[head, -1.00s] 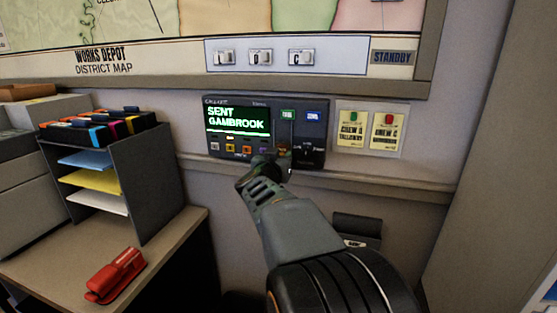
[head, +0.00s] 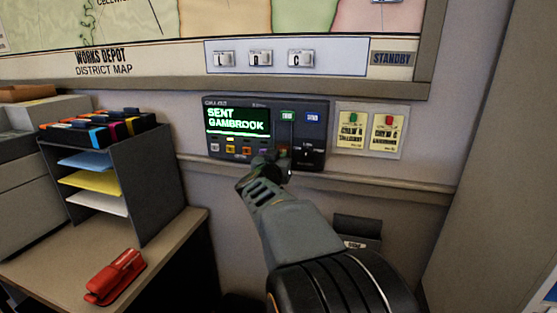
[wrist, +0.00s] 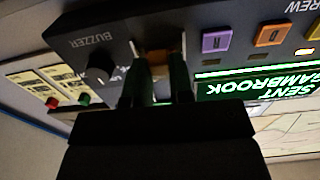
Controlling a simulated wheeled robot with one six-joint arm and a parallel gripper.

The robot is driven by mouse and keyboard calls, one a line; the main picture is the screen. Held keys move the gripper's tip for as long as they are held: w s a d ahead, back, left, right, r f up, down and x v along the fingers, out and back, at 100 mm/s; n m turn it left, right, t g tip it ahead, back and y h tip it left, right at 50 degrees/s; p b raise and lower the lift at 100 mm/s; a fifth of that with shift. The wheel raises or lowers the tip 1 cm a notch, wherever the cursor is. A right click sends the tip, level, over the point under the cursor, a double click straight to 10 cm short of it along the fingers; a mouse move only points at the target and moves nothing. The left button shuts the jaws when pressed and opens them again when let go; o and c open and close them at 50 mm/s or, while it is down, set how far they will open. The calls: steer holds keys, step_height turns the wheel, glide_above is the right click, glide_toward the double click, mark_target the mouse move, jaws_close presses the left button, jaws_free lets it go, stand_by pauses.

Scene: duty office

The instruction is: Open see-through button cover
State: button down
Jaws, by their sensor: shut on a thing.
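The dark control panel (head: 315,150) on the wall carries a green-lettered screen (head: 238,121) reading "SENT GAMBROOK". My gripper (head: 272,160) is at the panel's lower middle, right of the row of small coloured buttons. In the wrist view my gripper (wrist: 160,82) is shut, its two dark fingers close together on the see-through cover (wrist: 160,47), whose pale edge shows at the fingertips. Something orange-brown shows between the fingers. The cover's clear faces are hard to make out, and the fingers hide part of it, so its tilt cannot be told.
In the wrist view a black buzzer knob (wrist: 99,68) and a purple button (wrist: 217,39) flank my fingers. Two yellow cards (head: 370,131) hang to the right. A ledge (head: 400,184) runs below the panel. A red stapler (head: 115,276) lies on the desk at left.

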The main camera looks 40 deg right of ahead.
mark_target(283, 135)
step_height(283, 135, up, 6)
steer(key=p, duration=0.7)
steer(key=shift+p, duration=0.3)
steer(key=shift+f, duration=0.15)
steer(key=c, duration=1)
jaws_free()
steer(key=p+v, duration=0.1)
steer(key=v, duration=1.3)
steer(key=shift+p, duration=0.3)
steer(key=shift+w+f, duration=0.1)
